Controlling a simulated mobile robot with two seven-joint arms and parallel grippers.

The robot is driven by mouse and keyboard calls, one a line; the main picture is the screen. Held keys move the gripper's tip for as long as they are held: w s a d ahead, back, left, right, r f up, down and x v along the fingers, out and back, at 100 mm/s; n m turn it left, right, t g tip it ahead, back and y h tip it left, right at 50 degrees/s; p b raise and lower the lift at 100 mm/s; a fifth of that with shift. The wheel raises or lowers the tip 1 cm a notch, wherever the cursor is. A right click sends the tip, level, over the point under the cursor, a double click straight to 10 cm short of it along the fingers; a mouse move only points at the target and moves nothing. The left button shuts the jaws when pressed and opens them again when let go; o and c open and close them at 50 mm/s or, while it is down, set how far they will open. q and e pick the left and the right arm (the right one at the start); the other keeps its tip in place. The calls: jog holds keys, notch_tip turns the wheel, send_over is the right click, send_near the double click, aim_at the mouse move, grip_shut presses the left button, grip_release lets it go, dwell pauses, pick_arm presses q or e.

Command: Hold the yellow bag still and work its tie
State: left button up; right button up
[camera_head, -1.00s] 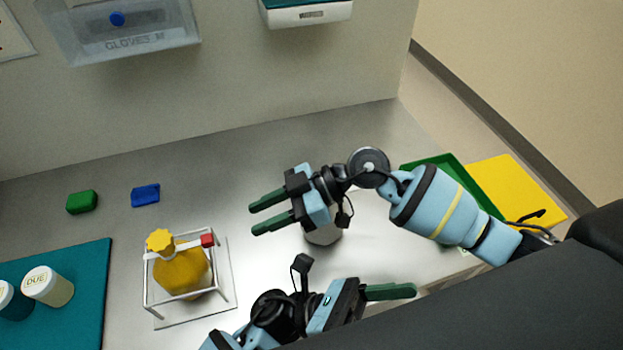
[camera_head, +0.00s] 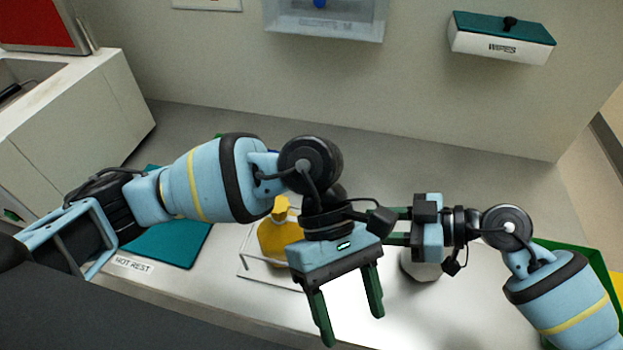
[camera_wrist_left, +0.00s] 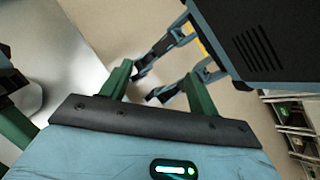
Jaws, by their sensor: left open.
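The yellow bag (camera_head: 272,243) stands on the bench in a thin white frame (camera_head: 257,271), partly hidden behind my left wrist. Its gathered yellow top (camera_head: 281,206) shows just left of that wrist; the tie itself is hidden. My left gripper (camera_head: 352,328) is open and empty, to the right of and nearer than the bag, fingers pointing down in the picture. Its two spread fingers also show in the left wrist view (camera_wrist_left: 157,78). My right gripper (camera_head: 394,227) points left with its fingers apart, right of the bag; its fingertips are partly covered by my left wrist.
A white round object (camera_head: 420,266) stands below my right gripper. A teal mat (camera_head: 175,247) lies left, a green tray (camera_head: 597,262) right. A glove box (camera_head: 325,22) and a wipes box (camera_head: 500,42) are on the wall. The bench behind the arms is mostly clear.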

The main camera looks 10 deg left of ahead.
pick_arm(q)
jog(key=w+a+f+n+t+y, duration=0.1)
jog(key=w+a+n+t+y, duration=0.15)
jog(key=w+a+t, duration=0.5)
jog(key=r+n+y, duration=0.2)
jog(key=y, duration=0.1)
send_over(278, 204)
jog(key=shift+f+t, duration=0.1)
jog(key=shift+t, duration=0.25)
jog(key=shift+f, duration=3.95)
jog(key=shift+c, duration=0.3)
jog(key=c, duration=1.2)
